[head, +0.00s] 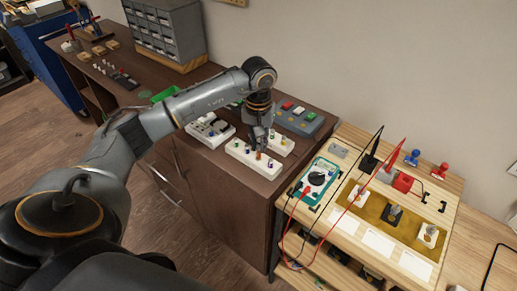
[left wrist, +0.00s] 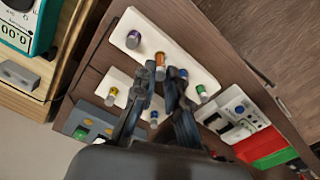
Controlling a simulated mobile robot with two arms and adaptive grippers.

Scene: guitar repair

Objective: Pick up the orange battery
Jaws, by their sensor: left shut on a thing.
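My left gripper (head: 259,148) reaches down over a white holder (head: 240,152) on the brown cabinet. In the left wrist view its two fingertips (left wrist: 161,80) are shut on the orange battery (left wrist: 160,68). The orange battery (head: 258,155) stands upright at the white holder, which also shows in the left wrist view (left wrist: 190,48). I cannot tell whether its base still sits in the holder. A purple battery (left wrist: 133,39) and a green battery (left wrist: 202,91) stand in the same holder on either side. My right gripper is not in view.
A second white holder (left wrist: 94,82) with batteries stands close behind. A grey button box (head: 300,118) is near the wall. A teal multimeter (head: 318,178) with red and black leads lies on the wooden bench to the right. Grey drawers (head: 168,30) stand at the back.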

